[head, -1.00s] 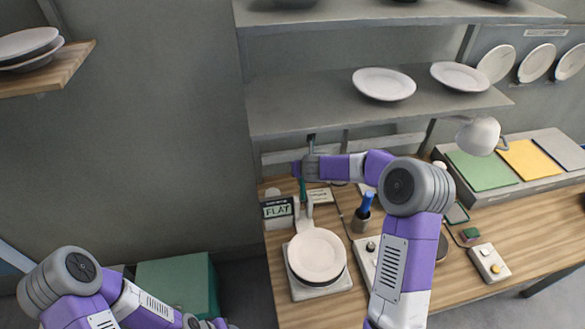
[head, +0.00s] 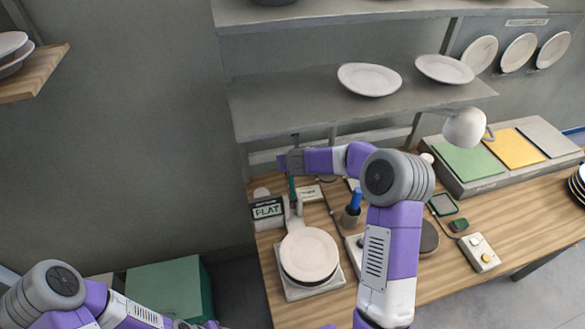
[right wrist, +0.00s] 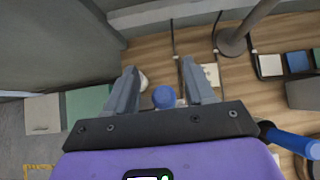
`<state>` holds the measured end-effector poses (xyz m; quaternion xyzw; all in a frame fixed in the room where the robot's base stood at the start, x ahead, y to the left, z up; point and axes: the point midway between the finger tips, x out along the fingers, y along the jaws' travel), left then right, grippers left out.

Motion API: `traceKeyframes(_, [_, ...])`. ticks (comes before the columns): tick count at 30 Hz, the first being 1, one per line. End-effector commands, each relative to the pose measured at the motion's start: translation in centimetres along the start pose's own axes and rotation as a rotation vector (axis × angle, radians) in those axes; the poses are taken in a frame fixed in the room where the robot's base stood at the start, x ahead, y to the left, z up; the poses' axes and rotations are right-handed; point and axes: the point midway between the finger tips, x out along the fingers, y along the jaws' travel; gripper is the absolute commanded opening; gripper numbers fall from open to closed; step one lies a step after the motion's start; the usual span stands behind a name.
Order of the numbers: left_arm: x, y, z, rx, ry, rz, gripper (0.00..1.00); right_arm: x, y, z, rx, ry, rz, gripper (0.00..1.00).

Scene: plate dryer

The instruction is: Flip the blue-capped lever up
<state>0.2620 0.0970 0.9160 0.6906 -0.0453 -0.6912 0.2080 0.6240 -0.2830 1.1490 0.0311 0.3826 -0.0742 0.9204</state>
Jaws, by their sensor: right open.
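In the right wrist view a round blue cap (right wrist: 164,97) shows between the fingers of my right gripper (right wrist: 160,70), which are apart. I cannot tell how far the cap is from the fingers, and the lever's stem is hidden there. In the head view my right gripper (head: 296,160) is over the back of the bench, by the wall, above a thin dark green upright piece (head: 291,188). The blue cap cannot be picked out there. My left arm shows at the lower left, with its gripper outside the frame.
A white plate (head: 308,252) lies on a pale stand, with a FLAT display (head: 268,211) behind it. A blue-handled item (head: 355,199) stands in a grey cup. A lamp (head: 465,127) stands at the right. A shelf (head: 270,105) is above my right gripper.

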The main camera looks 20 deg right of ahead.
Motion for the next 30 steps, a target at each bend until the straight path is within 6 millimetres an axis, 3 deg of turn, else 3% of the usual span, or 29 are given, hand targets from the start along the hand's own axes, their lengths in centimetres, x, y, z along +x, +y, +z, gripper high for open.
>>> traceKeyframes(5, [0.1,0.0,0.0,0.000,0.000,0.000,0.43,-2.2,0.0,0.2,-0.002,-0.004,0.000,0.54])
traceKeyframes(9, [0.0,0.0,0.0,0.000,0.000,0.000,0.43,-5.2,0.0,0.3,-0.002,-0.005,-0.001,0.54])
traceKeyframes(21, [3.5,-1.3,-0.1,0.000,0.000,0.000,0.43,-10.4,0.0,-5.9,-0.002,-0.003,-0.001,0.54])
traceKeyframes(30, [4.2,-1.6,-0.2,0.000,0.000,0.000,0.43,-12.9,0.1,-8.2,-0.001,-0.002,0.000,0.54])
